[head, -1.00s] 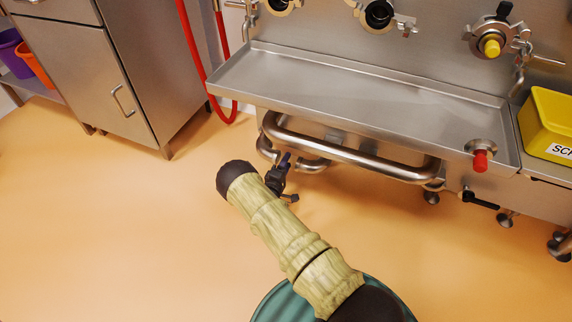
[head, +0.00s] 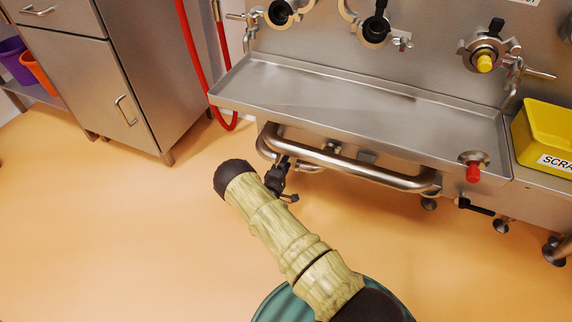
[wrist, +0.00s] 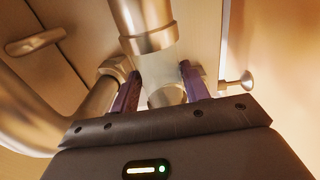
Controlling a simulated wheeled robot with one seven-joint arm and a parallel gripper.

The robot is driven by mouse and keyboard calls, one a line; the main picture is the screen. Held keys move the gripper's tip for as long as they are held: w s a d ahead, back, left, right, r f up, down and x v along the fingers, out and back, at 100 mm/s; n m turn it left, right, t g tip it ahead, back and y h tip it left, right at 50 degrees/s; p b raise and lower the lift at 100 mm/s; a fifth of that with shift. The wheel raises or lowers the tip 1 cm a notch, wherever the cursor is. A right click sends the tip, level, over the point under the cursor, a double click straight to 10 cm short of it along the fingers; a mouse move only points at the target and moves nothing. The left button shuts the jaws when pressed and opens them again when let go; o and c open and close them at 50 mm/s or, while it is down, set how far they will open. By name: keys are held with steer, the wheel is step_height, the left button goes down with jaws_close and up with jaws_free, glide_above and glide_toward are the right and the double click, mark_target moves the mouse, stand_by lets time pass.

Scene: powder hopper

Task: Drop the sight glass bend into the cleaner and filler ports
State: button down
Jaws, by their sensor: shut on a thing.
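The sight glass bend (head: 350,164) is a shiny steel U-shaped pipe in front of and below the tray's front edge in the head view. My gripper (head: 284,170) is at its left end, partly hidden by my arm. In the wrist view, the gripper's two purple fingers (wrist: 160,88) are shut on the bend, whose steel tube (wrist: 28,112) curves at left. Above, on the steel panel, are a left port (head: 280,12) and a middle port (head: 376,29), both dark inside with open-looking clamps. Which is cleaner or filler I cannot tell.
A steel tray (head: 370,104) juts out below the ports. A yellow-capped port (head: 485,61), a red knob (head: 473,172) and a yellow scrap bin (head: 545,135) are at right. A red hose (head: 192,60) and steel cabinet (head: 110,80) stand left.

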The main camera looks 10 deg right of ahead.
steer(key=shift+r, duration=0.1)
steer(key=p+v, duration=0.2)
steer(key=v, duration=0.7)
steer(key=shift+p, duration=0.4)
steer(key=shift+r, duration=0.2)
